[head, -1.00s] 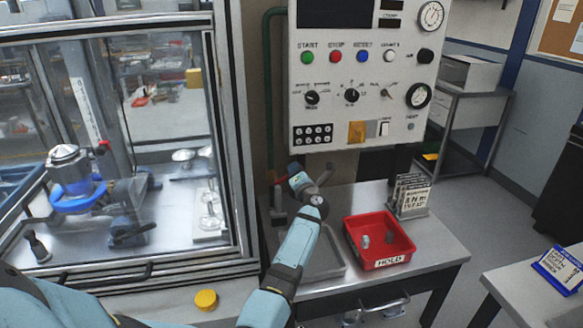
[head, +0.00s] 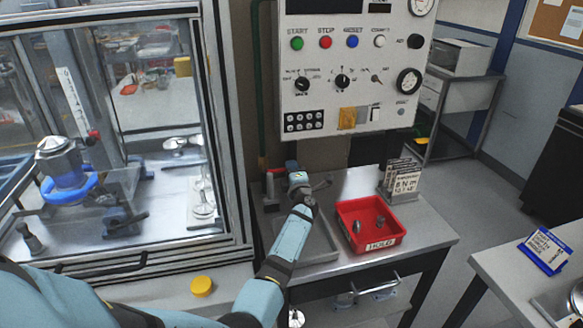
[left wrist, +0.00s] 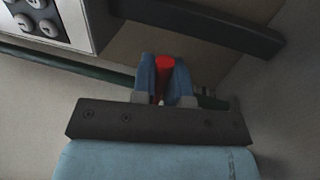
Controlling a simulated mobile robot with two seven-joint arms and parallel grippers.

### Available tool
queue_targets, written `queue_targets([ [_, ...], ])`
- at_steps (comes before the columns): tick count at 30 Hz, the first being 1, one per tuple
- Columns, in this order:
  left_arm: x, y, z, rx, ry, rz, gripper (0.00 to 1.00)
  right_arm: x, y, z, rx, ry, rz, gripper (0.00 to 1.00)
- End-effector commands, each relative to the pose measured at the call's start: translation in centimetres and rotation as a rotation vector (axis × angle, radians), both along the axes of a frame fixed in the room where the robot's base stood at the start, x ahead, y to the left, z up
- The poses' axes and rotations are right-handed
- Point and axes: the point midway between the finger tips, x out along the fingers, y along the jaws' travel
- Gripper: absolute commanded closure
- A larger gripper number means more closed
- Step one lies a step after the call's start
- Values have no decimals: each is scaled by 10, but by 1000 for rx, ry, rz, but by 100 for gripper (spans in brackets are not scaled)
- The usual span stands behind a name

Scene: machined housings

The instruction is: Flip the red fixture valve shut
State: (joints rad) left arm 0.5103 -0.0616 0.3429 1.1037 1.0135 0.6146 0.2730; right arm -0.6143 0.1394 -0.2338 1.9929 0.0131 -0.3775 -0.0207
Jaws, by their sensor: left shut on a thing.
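The red fixture valve's handle shows in the left wrist view (left wrist: 165,72) as a red bar between two blue fingers. In the head view the red part (head: 275,172) is small and lies just left of my left gripper (head: 291,167), low in front of the panel. My left gripper also shows in the left wrist view (left wrist: 166,75), its fingers closed on the red handle. The valve body and pipe joint are mostly hidden by the gripper and too small to make out. My right gripper is not in view.
A red HOLD bin (head: 384,210) with small metal parts stands right of my left arm on the steel bench. A grey tray (head: 318,246) lies beneath the forearm. The control panel (head: 300,100) hangs above. A glazed cabinet (head: 228,150) stands left.

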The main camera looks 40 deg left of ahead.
Motion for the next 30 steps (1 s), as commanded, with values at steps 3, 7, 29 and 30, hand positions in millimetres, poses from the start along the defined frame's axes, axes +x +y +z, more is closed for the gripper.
queue_targets([
  [3, 0, 1, 1, 9, 6, 1, 100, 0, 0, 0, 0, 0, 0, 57],
  [7, 0, 1, 1, 10, 7, 1, 100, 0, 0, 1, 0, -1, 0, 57],
  [29, -13, -16, -6, 4, 6, -1, 62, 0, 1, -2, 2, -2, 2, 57],
  [30, -18, -21, -8, 3, 7, -1, 62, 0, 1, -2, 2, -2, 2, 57],
])
